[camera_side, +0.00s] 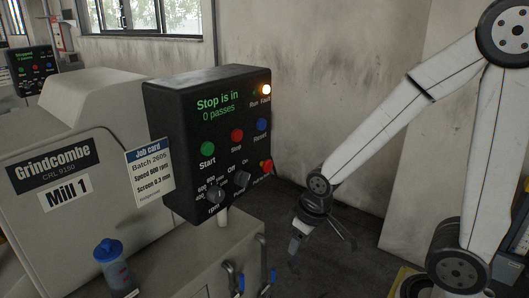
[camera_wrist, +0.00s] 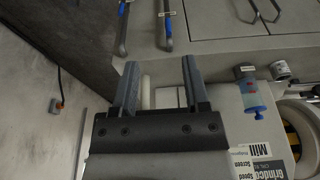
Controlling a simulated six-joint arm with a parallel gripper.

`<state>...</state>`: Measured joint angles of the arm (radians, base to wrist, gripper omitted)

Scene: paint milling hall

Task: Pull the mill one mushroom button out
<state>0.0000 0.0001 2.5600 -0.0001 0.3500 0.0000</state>
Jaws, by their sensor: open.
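Mill 1's black control panel (camera_side: 180,165) stands left of my gripper in the side view. The screen (camera_side: 217,105) reads "Stop is in" and "0 passes", and the fault lamp (camera_side: 265,89) glows orange. My gripper (camera_side: 319,247) hangs to the right of the panel and below the button, apart from it, pointing down. In the wrist view my gripper (camera_wrist: 159,62) has its two fingers spread with nothing held between them. The mushroom button cannot be made out there.
Start (camera_side: 207,149), stop (camera_side: 236,135) and reset (camera_side: 261,124) buttons and two knobs share the panel. A blue-lidded bottle (camera_side: 112,264) and a job card (camera_side: 149,172) are at the left. Blue-gripped handles (camera_side: 240,283) are on the cabinet front.

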